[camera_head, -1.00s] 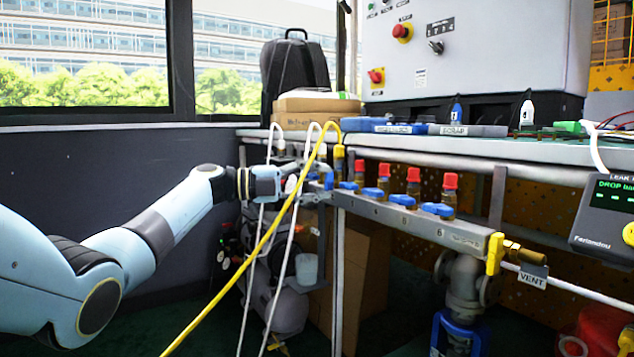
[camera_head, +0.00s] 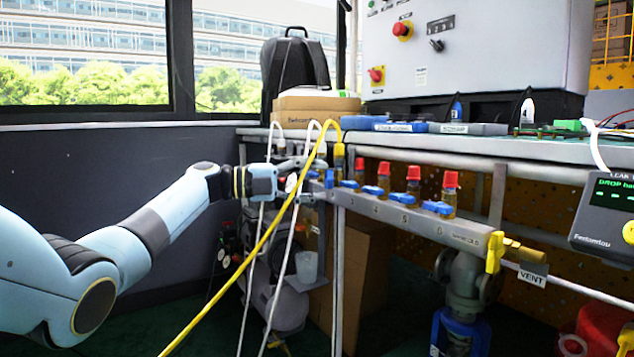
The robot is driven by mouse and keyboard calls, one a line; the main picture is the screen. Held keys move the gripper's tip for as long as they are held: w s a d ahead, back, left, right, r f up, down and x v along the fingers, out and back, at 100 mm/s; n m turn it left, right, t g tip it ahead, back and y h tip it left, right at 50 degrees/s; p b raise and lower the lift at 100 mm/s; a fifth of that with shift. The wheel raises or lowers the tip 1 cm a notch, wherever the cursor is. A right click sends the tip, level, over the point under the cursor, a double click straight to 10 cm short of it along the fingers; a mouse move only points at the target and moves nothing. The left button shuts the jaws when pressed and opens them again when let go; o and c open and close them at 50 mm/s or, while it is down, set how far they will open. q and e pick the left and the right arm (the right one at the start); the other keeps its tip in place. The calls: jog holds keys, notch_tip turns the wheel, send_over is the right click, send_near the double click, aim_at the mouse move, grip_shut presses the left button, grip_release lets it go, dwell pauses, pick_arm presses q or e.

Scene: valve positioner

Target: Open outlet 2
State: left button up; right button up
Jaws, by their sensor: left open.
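The outlet manifold (camera_head: 425,225) is a grey bar with blue valve handles, under the bench edge. Labels 3 to 6 show on its front; a label 2 is hidden or too small to read. The yellow hose (camera_head: 290,205) joins a fitting just left of outlet 3, which fits outlet 2's place. A blue handle (camera_head: 328,180) below that fitting looks narrow and upright, unlike the others, which look flat along the bar. My left gripper (camera_head: 305,184) is open, just left of this handle; contact cannot be told. My right gripper is not in view.
White hoses (camera_head: 287,260) and the yellow hose hang around my left gripper. Red-capped outlets (camera_head: 413,174) stand to the right. A yellow vent handle (camera_head: 495,252) is at the manifold's right end. The bench (camera_head: 470,146) overhangs behind.

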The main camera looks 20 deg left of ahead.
pick_arm(q)
jog(key=v, duration=1.1)
jog(key=shift+a, duration=0.2)
